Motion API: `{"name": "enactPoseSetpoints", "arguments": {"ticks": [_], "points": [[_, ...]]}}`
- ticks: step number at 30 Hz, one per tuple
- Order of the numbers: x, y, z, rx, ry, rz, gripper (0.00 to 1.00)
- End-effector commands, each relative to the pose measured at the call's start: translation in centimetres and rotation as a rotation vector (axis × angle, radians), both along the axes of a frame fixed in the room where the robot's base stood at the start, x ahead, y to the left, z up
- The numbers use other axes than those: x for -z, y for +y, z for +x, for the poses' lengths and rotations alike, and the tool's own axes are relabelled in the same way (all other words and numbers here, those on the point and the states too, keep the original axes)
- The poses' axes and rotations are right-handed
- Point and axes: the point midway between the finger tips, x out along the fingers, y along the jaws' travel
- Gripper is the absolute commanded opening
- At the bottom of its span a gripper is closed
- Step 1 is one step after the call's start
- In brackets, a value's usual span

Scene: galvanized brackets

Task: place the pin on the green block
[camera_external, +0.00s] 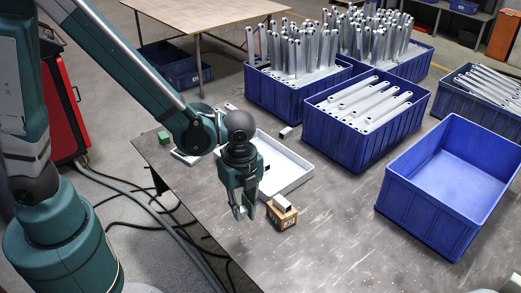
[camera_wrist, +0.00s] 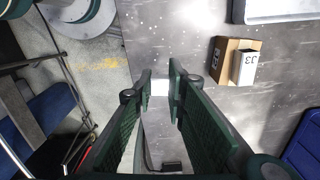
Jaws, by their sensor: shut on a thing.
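My gripper (camera_external: 245,211) is above the front part of the grey table, left of a small brown box. In the wrist view its fingers (camera_wrist: 160,88) are close together around a small pale piece, which I take to be the pin (camera_wrist: 160,87). Most of the pin is hidden by the fingers. The green block (camera_external: 164,137) sits near the table's left edge, behind and to the left of my gripper. I cannot make out the green block in the wrist view.
The brown box (camera_external: 284,219) carries a small white box (camera_wrist: 249,68) on top, close beside my gripper. A white tray (camera_external: 298,180) lies behind it. Blue crates (camera_external: 345,145) of metal brackets stand at the back, and an empty blue crate (camera_external: 416,210) stands at the right.

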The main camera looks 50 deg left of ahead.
Motion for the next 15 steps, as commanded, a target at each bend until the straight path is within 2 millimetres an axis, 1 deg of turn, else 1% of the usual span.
{"name": "enactPoseSetpoints", "arguments": {"ticks": [8, 15], "points": [[-0.3, 3.7, 2.7, -0.117, 0.000, 0.000, 0.01], [-0.5, 7.9, 5.2, -0.245, 0.000, 0.000, 0.01]]}}
